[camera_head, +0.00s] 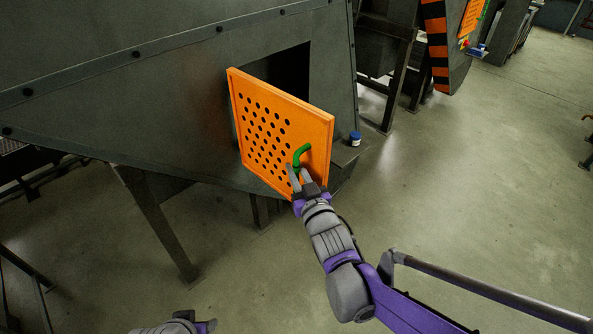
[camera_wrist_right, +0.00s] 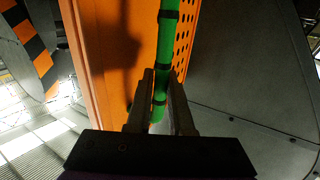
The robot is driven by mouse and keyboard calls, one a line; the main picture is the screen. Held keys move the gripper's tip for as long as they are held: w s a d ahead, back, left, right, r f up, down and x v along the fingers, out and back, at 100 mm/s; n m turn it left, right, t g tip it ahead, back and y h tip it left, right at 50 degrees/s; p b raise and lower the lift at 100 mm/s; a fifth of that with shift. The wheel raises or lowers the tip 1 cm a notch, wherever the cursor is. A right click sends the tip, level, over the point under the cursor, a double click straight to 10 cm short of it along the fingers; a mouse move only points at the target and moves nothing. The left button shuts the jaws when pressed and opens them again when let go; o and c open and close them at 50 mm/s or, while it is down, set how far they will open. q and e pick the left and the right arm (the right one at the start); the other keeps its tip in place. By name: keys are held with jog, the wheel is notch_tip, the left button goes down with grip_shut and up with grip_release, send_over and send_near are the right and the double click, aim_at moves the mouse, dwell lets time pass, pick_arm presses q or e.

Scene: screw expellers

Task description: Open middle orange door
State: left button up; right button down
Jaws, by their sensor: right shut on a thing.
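The middle orange door (camera_head: 280,132) is a perforated panel standing partly open, swung out from the dark opening in the grey machine. Its green handle (camera_head: 302,153) is on the right part of the panel. My right gripper (camera_head: 299,171) is shut on the handle's lower part. In the right wrist view, the two fingers (camera_wrist_right: 161,80) lie on both sides of the green handle (camera_wrist_right: 167,35), with the orange door (camera_wrist_right: 110,50) behind it. Part of my left arm (camera_head: 180,325) shows at the bottom edge; its fingers are out of view.
The grey machine body (camera_head: 130,95) fills the upper left, on metal legs (camera_head: 160,225). A small blue-capped jar (camera_head: 355,138) stands on a ledge right of the door. An orange-black striped panel (camera_head: 436,45) is farther back. The floor (camera_head: 470,170) to the right is clear.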

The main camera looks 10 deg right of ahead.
dwell(0.3)
jog(key=c, duration=0.8)
grip_release()
jog(key=v, duration=1)
jog(key=shift+s, duration=0.35)
jog(key=shift+d, duration=0.15)
